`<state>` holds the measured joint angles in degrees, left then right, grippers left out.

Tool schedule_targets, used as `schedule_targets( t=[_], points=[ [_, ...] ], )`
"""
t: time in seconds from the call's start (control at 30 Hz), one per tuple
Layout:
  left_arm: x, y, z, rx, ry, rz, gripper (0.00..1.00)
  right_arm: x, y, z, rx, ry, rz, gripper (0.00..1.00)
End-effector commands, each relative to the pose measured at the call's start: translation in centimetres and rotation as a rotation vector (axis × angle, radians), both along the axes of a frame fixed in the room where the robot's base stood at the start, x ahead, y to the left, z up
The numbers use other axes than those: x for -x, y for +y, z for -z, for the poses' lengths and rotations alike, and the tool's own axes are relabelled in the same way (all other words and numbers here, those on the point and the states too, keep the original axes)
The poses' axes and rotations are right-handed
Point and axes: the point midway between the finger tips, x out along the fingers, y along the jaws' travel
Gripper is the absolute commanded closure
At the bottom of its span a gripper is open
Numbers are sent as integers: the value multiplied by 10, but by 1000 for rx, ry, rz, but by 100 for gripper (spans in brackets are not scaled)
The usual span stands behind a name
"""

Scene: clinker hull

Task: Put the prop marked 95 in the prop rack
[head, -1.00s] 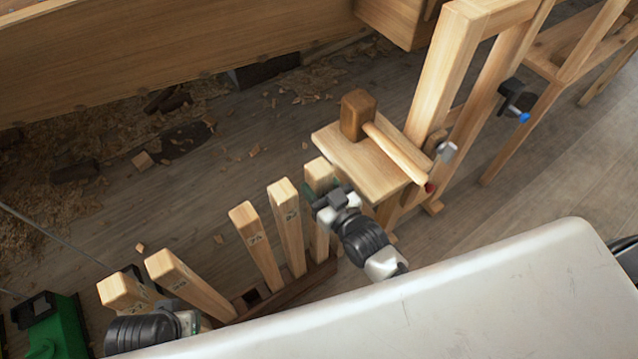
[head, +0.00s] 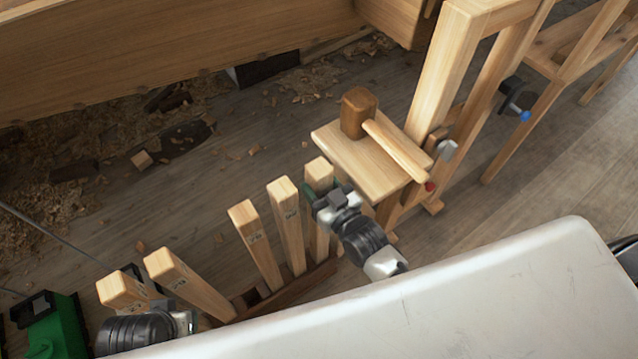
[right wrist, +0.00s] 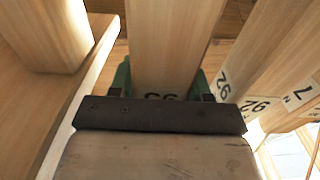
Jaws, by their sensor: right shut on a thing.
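Several pale wooden props stand in the dark prop rack (head: 322,272) in the head view. My right gripper (head: 322,200) is shut on the rightmost prop (head: 319,174), which stands upright near the rack's right end. In the right wrist view my gripper (right wrist: 160,90) grips this prop (right wrist: 168,45) between its green-edged fingers. Its label is upside down and partly covered, and seems to read 95. Its foot is hidden, so I cannot tell whether it sits in a slot. My left gripper (head: 188,322) is low beside the leftmost props; its jaws are unclear.
A small wooden platform (head: 350,160) carrying a mallet (head: 358,112) stands just behind and right of the held prop. A wooden frame (head: 440,70) rises beside it. A pale worn surface (head: 480,290) fills the foreground. A green object (head: 52,330) is at lower left.

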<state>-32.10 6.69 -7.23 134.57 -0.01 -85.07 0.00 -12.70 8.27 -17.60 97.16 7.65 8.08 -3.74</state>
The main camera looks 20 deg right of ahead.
Motion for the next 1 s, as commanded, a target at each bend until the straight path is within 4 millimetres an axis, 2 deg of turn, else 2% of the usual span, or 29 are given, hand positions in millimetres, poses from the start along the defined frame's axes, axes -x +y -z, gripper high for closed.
schedule_targets(
  t=[0.53, 0.57, 0.6, 0.73, 1.0],
  points=[
    [4, 1, -7, 0, 0, -1, 57, -1, 0, 2, -2, -6, 0, 100],
    [4, 0, -8, 0, -1, -1, 57, -1, 0, 2, -2, -6, 0, 48],
    [4, 1, -9, 1, -3, -1, 57, -1, 0, 2, -2, -5, 0, 42],
    [4, 1, -9, 1, -3, -2, 57, 0, 0, 2, -1, -3, 0, 22],
    [4, 1, -7, 0, -2, -2, 57, 1, 0, 5, 1, 4, 0, 22]
  ],
)
